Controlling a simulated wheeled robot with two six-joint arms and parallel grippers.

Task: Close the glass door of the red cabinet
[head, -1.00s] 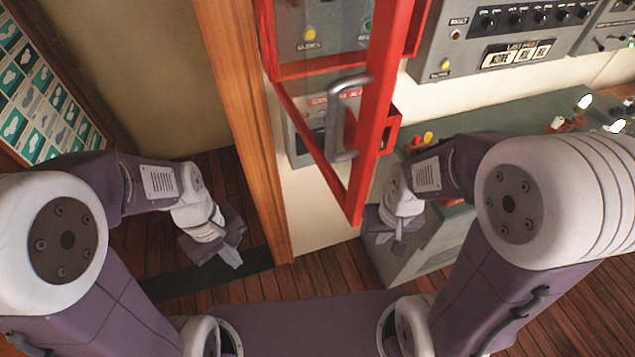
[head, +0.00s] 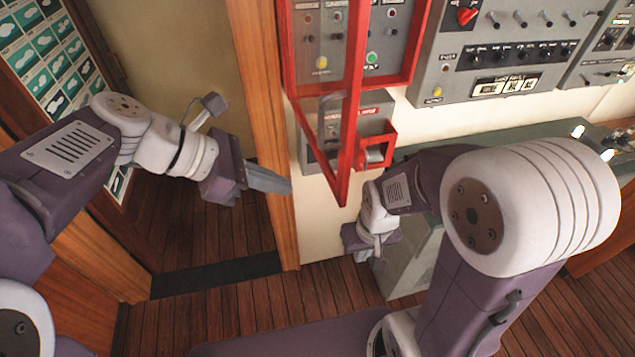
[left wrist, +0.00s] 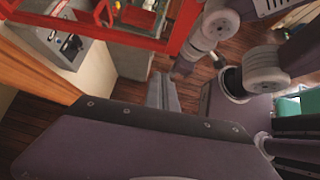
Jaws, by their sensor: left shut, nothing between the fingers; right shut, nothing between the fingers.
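The red cabinet (head: 407,82) is on the wall at the top middle of the head view. Its red-framed glass door (head: 349,125) stands open toward me, seen at a steep angle. A grey handle (head: 325,118) shows faintly at the door. Red framing (left wrist: 120,38) also crosses the top of the left wrist view. My left gripper (head: 286,186) is shut and empty, to the left of the door's lower corner, in front of the wooden post. Its fingers point right. My right gripper (head: 376,256) is shut and empty, low, below the door and beside the grey-green console.
A wooden post (head: 262,95) stands left of the cabinet. Grey control panels (head: 510,50) fill the wall to the right, above the grey-green console (head: 410,262). A poster board (head: 45,45) hangs at the far left. Plank floor lies below.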

